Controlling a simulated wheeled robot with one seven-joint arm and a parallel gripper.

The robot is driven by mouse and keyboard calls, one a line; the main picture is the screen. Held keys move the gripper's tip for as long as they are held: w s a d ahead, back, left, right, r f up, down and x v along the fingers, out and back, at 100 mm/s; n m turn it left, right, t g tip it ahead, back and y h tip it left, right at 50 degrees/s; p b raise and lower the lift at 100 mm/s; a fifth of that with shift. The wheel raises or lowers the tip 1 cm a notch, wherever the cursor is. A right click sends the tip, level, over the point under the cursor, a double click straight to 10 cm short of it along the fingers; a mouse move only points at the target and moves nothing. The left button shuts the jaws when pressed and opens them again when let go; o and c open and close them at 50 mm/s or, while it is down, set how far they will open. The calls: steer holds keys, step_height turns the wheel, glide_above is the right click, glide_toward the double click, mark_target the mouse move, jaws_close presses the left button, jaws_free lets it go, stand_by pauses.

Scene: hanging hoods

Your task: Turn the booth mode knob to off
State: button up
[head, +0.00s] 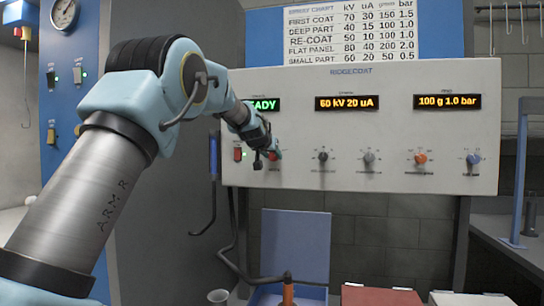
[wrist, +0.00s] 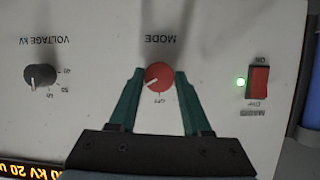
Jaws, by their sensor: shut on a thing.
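The red mode knob (wrist: 158,76) sits on the white panel under the upside-down word MODE in the wrist view. A pale mark on it slants to the lower left, while the OFF label is just below the knob, so the two look out of line. My gripper (wrist: 159,73) has its two green fingers on either side of the knob, shut on it. In the head view my gripper (head: 273,154) is at the panel's lower left and mostly hides the knob.
A lit rocker switch (wrist: 258,83) is right of the knob in the wrist view, and the dark voltage knob (wrist: 40,77) is left. In the head view, more knobs, such as the orange one (head: 420,158), line the panel (head: 385,87). A blue open bin (head: 296,245) is below.

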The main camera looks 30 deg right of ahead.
steer(key=shift+w+f+b, duration=0.1)
steer(key=shift+b, duration=0.4)
jaws_close()
steer(key=shift+a+f+n+g+h+b, duration=0.2)
steer(key=shift+n+g+h+b, duration=0.25)
steer(key=shift+n+b, duration=0.6)
steer(key=n+b, duration=0.1)
steer(key=b, duration=0.1)
steer(key=n+h+b, duration=0.1)
steer(key=b, duration=0.1)
steer(key=shift+w+f+g+h+b, duration=0.15)
steer(key=shift+g+h+b, duration=0.1)
steer(key=shift+g+b, duration=0.15)
steer(key=n+h+b, duration=0.1)
steer(key=n+b, duration=0.2)
steer(key=b, duration=0.1)
steer(key=shift+g+h+b, duration=0.25)
steer(key=shift+h+b, duration=0.15)
steer(key=shift+n+b, duration=0.55)
steer(key=shift+r+h, duration=0.2)
steer(key=shift+h, duration=0.1)
steer(key=o, duration=1.2)
jaws_free()
